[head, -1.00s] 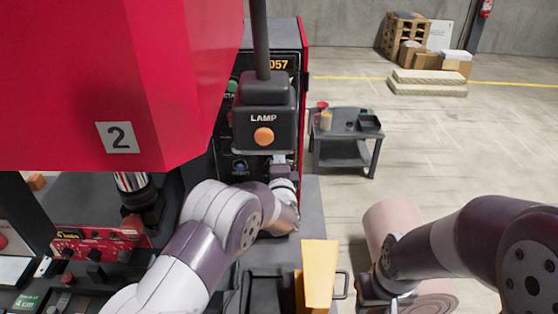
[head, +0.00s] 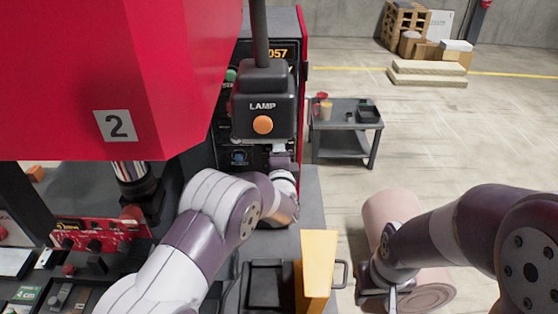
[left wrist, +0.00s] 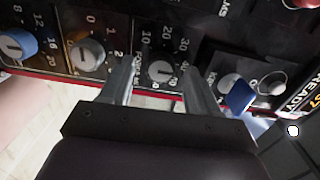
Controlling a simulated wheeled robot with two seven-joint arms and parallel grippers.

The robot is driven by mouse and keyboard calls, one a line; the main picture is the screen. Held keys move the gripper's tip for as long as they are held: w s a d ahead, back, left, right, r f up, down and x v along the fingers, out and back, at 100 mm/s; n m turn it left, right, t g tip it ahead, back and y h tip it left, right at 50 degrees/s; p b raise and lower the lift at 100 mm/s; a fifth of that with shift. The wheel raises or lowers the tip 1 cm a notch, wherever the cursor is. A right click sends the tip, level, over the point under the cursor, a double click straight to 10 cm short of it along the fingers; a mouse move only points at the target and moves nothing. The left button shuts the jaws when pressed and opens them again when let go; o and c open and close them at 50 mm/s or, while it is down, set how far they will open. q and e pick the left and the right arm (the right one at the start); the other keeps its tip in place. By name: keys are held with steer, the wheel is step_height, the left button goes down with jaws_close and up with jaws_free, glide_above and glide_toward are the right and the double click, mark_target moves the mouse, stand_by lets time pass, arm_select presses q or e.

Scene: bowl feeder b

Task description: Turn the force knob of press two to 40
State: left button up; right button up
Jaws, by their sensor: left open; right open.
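Press two is the red machine (head: 180,80) with a "2" plate, at the left of the head view. Its dark control panel (head: 285,75) stands behind the lamp box. In the left wrist view, a pale grey round knob (left wrist: 160,72) with a scale of tens sits on the panel, its label partly covered. My left gripper (left wrist: 162,85) is open, with one finger on each side of this knob; contact cannot be told. In the head view the left fingers are hidden near the lamp box. My right gripper (head: 390,298) is open and empty at the lower right.
The lamp box (head: 263,95) with its orange button hangs in front of the panel. Another grey knob (left wrist: 88,55), a blue-and-white knob (left wrist: 15,45) and a blue switch (left wrist: 240,95) flank the fingers. A cart (head: 343,142) stands behind.

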arm_select(q)
steer(key=s+b, duration=0.3)
steer(key=s, duration=0.9)
steer(key=shift+d+r+b, duration=0.15)
steer(key=shift+r+b, duration=0.05)
steer(key=shift+b, duration=0.2)
steer(key=shift+s, duration=0.1)
